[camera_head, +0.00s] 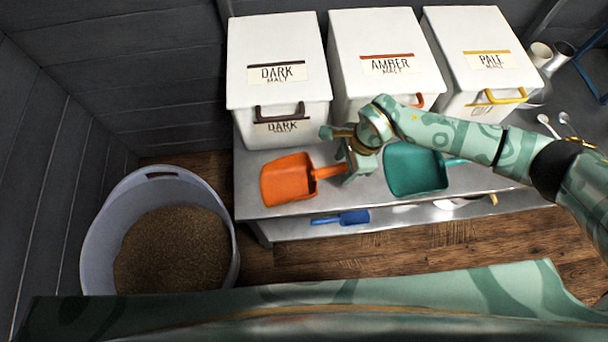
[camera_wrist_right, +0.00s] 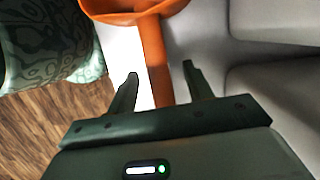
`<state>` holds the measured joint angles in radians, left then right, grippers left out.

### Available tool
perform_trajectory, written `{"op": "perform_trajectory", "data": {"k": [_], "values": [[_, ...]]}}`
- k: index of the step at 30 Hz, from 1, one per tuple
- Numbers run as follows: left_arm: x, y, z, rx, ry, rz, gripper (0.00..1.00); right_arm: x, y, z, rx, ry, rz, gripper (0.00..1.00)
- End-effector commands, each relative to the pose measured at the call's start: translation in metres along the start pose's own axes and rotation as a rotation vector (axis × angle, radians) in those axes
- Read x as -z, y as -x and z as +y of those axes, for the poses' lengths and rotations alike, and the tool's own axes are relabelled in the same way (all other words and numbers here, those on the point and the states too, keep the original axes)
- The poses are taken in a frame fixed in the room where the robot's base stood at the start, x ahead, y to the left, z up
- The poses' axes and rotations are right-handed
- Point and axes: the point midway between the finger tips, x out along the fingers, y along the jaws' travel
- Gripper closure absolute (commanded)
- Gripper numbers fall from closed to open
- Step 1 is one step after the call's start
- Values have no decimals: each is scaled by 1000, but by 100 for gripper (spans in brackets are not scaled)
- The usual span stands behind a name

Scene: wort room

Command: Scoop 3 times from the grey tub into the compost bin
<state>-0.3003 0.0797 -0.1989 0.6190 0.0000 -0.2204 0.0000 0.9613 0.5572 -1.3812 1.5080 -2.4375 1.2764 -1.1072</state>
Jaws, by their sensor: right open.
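A round pale grey tub (camera_head: 92,238) stands on the floor at the left of the head view, holding brown grainy material (camera_head: 172,250). An orange scoop (camera_head: 287,180) lies on the metal bench with its handle pointing right. My right gripper (camera_head: 347,166) is at that handle. In the right wrist view, the fingers of the right gripper (camera_wrist_right: 160,72) are apart, one on each side of the orange handle (camera_wrist_right: 154,55), with gaps between. My left gripper is not in view. I see nothing marked as a compost bin.
A teal scoop (camera_head: 414,170) lies on the metal bench (camera_head: 246,205) right of my gripper. White malt bins labelled dark (camera_head: 275,40), amber (camera_head: 385,35) and pale (camera_head: 470,30) stand behind. A blue scoop (camera_head: 342,217) is on the lower shelf. Spoons (camera_head: 546,124) lie at the right.

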Motion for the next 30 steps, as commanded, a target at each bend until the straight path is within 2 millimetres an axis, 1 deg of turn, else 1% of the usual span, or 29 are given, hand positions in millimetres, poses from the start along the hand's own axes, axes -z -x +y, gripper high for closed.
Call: {"op": "perform_trajectory", "data": {"k": [6, 8, 9, 11, 12, 16, 19, 30], "values": [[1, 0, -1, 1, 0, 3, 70, 0, 0, 0, 1, 0, 0, 49], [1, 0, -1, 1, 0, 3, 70, 0, 0, 0, 1, 0, 0, 66], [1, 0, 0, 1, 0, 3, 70, 0, 0, 0, 1, 0, 0, 77], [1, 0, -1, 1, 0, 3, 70, 0, 0, 0, 1, 0, 0, 94], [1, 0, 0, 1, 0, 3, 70, 0, 0, 0, 1, 0, 0, 100], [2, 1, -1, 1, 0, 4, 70, -1, 1, 0, 1, 0, -1, 100], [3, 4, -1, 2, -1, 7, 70, -2, 6, -1, 3, 0, -1, 100], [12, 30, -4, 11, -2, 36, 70, -11, 41, -1, 5, 1, 0, 100]]}}
